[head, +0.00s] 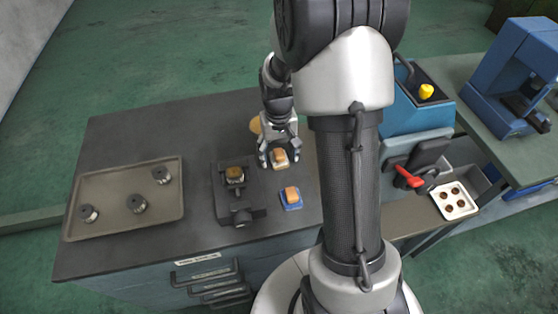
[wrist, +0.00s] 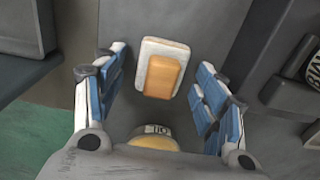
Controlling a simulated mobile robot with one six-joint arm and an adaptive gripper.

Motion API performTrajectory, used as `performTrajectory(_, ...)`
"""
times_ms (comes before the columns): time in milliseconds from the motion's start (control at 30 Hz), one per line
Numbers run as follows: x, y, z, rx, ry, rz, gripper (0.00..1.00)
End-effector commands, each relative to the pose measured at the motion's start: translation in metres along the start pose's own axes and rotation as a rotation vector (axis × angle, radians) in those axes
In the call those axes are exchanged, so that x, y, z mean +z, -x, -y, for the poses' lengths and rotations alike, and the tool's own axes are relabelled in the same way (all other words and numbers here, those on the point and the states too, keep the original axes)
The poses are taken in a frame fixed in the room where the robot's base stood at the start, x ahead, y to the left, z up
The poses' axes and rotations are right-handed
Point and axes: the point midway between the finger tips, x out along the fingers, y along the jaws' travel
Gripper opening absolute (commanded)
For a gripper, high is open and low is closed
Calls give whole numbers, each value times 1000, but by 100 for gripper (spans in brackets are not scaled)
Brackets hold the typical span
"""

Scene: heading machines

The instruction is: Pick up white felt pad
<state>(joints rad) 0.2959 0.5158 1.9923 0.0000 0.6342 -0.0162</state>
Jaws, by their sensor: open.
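The white felt pad (wrist: 151,50) lies flat on the dark grey bench top, with an orange-tan block (wrist: 163,77) on top of it. In the head view the pad (head: 281,164) shows as a pale edge under its block, near the middle right of the bench. My gripper (wrist: 160,82) is open and empty, its blue-lined fingers to the left and right of the pad and apart from it. In the head view my gripper (head: 279,162) hangs right at the pad and partly hides the area behind it.
A blue pad (head: 291,204) with a similar block lies nearer. A dark vise-like fixture (head: 238,207) stands to the left. A tray (head: 110,176) with several metal spools lies further left. A round tan object (head: 255,125) sits behind my gripper. Bench between fixture and tray is clear.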

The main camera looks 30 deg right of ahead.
Motion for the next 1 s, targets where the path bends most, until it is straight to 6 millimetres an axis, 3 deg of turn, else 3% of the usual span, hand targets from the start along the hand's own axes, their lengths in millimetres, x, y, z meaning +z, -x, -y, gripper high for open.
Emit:
performTrajectory(167, 0, 1, 0, 0, 0, -1, 64)
performTrajectory(867, 0, 1, 0, 0, 0, -1, 18)
performTrajectory(1000, 0, 2, 0, 0, 0, -1, 18)
